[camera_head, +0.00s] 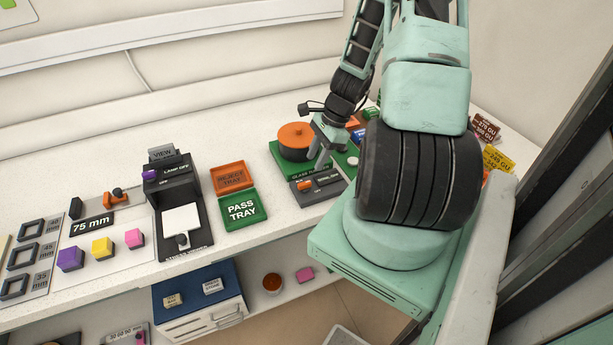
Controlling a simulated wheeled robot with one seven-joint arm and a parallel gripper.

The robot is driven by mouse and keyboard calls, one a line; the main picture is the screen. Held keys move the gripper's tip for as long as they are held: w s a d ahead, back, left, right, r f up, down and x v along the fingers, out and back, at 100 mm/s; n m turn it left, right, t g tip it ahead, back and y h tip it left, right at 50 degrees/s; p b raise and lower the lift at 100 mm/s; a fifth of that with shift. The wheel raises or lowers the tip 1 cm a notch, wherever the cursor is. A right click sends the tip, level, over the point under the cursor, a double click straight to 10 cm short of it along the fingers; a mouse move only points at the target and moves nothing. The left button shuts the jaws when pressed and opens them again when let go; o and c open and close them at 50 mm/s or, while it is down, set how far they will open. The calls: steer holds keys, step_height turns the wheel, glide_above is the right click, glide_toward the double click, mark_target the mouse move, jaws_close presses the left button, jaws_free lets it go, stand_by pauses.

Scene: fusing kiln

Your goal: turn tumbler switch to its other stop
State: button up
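What looks like the tumbler switch is a small orange piece (304,186) at the left end of a dark grey control box (325,192). The box sits along the front of a green base (281,154) whose label starts with "GLASS". A round orange-lidded drum (295,138) stands on that base. My gripper (321,171) points down over the control box, just right of and above the orange piece. I cannot tell whether it touches the box or whether its fingers are apart. The small lettering on the box is too small to read.
Left of the box are a green "PASS TRAY" (239,211) and an orange "REJECT TRAY" (230,178). Further left stands a black viewer (173,178) with a lamp switch. Coloured blocks and tags lie behind my arm at the right. The front counter strip is clear.

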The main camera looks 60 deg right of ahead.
mark_target(305, 182)
steer(key=p+x, duration=0.1)
steer(key=x, duration=0.7)
steer(key=shift+f+p, duration=0.1)
steer(key=shift+p, duration=0.25)
steer(key=shift+c, duration=0.2)
jaws_close()
